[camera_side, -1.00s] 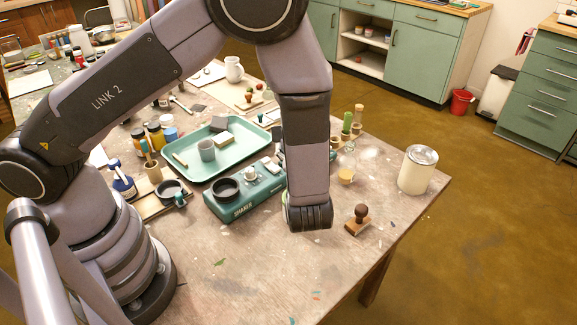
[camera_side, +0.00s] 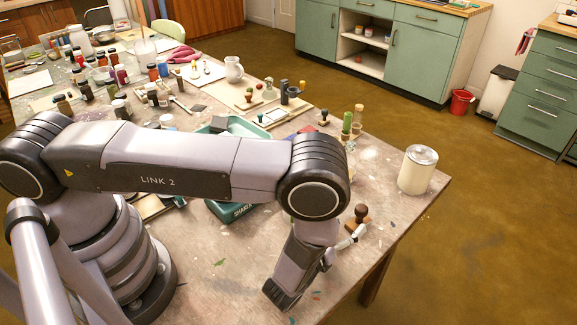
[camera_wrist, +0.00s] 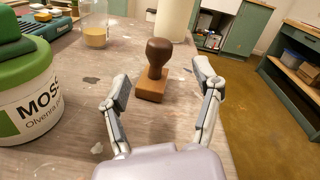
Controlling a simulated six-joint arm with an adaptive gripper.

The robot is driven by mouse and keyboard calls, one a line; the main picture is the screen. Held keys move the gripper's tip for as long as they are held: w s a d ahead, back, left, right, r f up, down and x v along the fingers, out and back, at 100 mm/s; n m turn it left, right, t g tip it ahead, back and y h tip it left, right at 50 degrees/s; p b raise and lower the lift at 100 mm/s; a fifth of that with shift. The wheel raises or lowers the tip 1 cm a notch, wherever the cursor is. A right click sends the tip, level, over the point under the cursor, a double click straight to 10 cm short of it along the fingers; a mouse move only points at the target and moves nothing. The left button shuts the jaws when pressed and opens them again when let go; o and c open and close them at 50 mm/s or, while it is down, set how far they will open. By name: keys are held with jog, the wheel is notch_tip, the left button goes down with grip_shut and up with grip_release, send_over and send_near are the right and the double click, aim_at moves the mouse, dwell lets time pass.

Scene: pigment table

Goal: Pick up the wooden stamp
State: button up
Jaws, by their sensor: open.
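The wooden stamp (camera_side: 358,219) stands upright on the table near its right edge, with a dark round knob and a lighter brown block base. In the wrist view the stamp (camera_wrist: 155,72) is ahead of my gripper (camera_wrist: 163,92), roughly between the lines of its two spread fingers. My gripper is open and empty, low over the table, and the stamp appears just beyond the fingertips. In the side view my gripper (camera_side: 346,240) is partly hidden behind my wrist, with a finger showing close to the stamp's base. I cannot tell whether it touches.
A cream can (camera_side: 418,172) stands behind the stamp. A green-lidded jar (camera_wrist: 28,95) is close on the left in the wrist view, and a glass bottle (camera_wrist: 95,25) is behind it. The table's right edge (camera_side: 410,225) is near the stamp.

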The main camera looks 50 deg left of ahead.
aim_at(358, 215)
jog(key=w, duration=0.6)
jog(key=shift+a, duration=0.2)
grip_shut()
